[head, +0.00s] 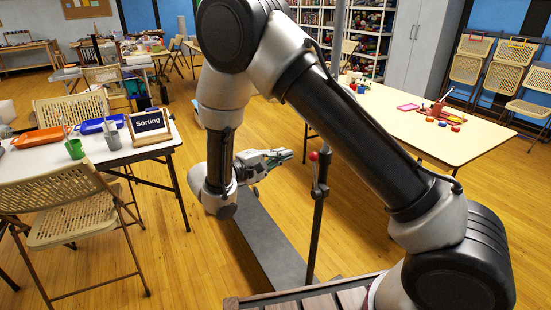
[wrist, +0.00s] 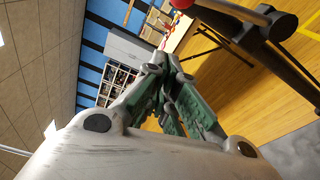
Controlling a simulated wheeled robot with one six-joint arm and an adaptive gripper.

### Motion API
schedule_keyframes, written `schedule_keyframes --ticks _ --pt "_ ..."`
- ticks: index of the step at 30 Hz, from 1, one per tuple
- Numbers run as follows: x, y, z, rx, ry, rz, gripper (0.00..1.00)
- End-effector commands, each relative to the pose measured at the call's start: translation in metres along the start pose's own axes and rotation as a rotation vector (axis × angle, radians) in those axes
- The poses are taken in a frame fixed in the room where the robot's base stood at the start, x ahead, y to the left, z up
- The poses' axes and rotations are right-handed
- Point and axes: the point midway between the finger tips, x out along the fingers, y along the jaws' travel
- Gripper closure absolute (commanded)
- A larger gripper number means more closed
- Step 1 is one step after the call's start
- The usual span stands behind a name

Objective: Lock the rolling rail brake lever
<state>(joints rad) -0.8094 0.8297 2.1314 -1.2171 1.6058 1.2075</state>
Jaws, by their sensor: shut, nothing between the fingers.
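The brake lever (head: 315,171) has a red knob (head: 313,156) at its top and a pivot on a dark upright post (head: 317,225). It stands about upright in the head view. In the wrist view the red knob (wrist: 181,4) is cut by the top edge, and the grey lever rod (wrist: 232,9) runs right to a dark pivot. My gripper (head: 287,155) is shut and empty, with green-grey fingers pointing right, just left of the knob in the head view. Its closed fingers (wrist: 160,68) show below the knob in the wrist view, apart from it.
A long dark grey beam (head: 268,240) lies below my gripper. A slatted wooden surface (head: 300,297) is at the front. A sorting table (head: 100,155) with trays, cups and a sign stands left. A pale table (head: 395,108) stands right. Folding chairs (head: 75,207) are around; wooden floor is open between.

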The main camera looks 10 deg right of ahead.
Motion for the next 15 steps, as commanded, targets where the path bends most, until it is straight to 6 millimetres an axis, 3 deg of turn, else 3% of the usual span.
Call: schedule_keyframes --ticks 7,15 --pt "0.054 0.0 0.001 -0.001 -0.003 0.0 1.0" --pt "0.04 0.0 0.032 -0.001 0.002 0.0 1.0"
